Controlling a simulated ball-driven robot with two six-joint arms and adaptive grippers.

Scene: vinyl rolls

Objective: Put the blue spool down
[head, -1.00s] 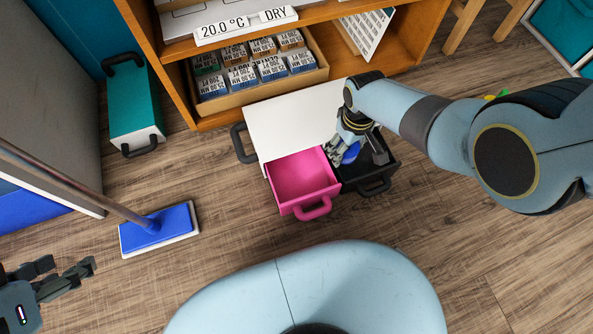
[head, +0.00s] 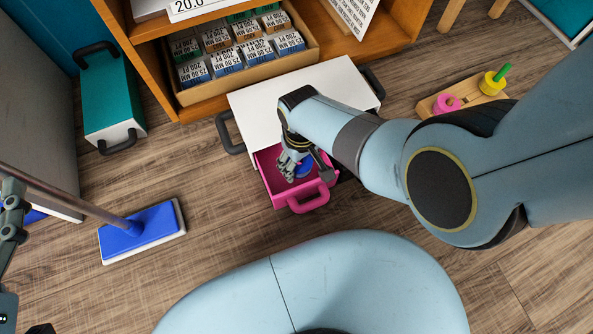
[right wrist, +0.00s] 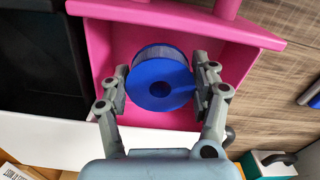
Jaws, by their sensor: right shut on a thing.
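In the head view my right gripper (head: 306,166) holds the spool (head: 303,170) within the outline of the open pink drawer (head: 268,186). I cannot tell whether the spool touches the drawer floor. The pink drawer (right wrist: 265,37) surrounds the spool in the wrist view. My left gripper (head: 14,215) is cut off at the left edge, its opening unclear.
The white drawer unit (head: 255,105) stands before a wooden shelf (head: 160,80) with a box of labelled cartons. A black drawer (right wrist: 40,50) is beside the pink one. A teal case (head: 105,90), a blue mop head (head: 140,228) and a peg board (head: 430,106) are on the floor.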

